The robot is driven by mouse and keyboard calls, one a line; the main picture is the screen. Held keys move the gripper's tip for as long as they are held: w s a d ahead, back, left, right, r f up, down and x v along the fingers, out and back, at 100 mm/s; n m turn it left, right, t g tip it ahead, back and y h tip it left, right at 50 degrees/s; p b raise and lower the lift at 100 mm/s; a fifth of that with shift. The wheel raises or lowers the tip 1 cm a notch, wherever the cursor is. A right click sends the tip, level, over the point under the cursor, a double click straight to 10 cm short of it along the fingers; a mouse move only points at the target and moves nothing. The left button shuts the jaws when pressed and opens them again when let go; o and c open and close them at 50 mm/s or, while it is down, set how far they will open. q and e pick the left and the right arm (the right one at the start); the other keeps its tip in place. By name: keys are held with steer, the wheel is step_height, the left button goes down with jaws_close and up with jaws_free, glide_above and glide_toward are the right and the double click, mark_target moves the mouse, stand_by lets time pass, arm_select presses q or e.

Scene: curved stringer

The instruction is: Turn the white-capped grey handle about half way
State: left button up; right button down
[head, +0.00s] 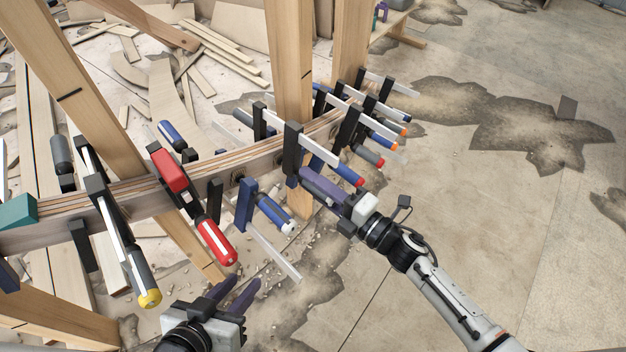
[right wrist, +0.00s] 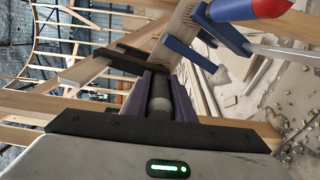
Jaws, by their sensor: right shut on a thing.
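My right gripper (head: 312,180) is at the near side of the curved laminated stringer (head: 262,160), in the middle of the row of clamps. In the right wrist view its two purple fingers (right wrist: 160,76) are shut on a dark grey handle (right wrist: 160,98), which lies lengthwise between them. The handle's cap is hidden towards the palm, so I cannot see its colour. In the head view the fingers cover most of this handle. My left gripper (head: 240,294) is at the bottom, below the stringer, its fingers apart and empty.
A wooden post (head: 290,60) rises behind. The concrete floor at right is clear.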

stand_by(0.3)
arm_select(q)
steer(key=shift+w, duration=0.1)
arm_select(e)
steer(key=c, duration=1.5)
jaws_free()
arm_select(q)
steer(key=shift+a+r+p, duration=0.1)
steer(key=shift+r+p, duration=0.1)
steer(key=shift+p, duration=0.55)
arm_select(e)
steer(key=v, duration=1)
steer(key=shift+s+d, duration=0.1)
steer(key=shift+d, duration=0.1)
arm_select(q)
steer(key=shift+r+p, duration=0.45)
steer(key=shift+r, duration=0.1)
arm_select(e)
steer(key=v, duration=0.7)
steer(key=shift+a, duration=0.1)
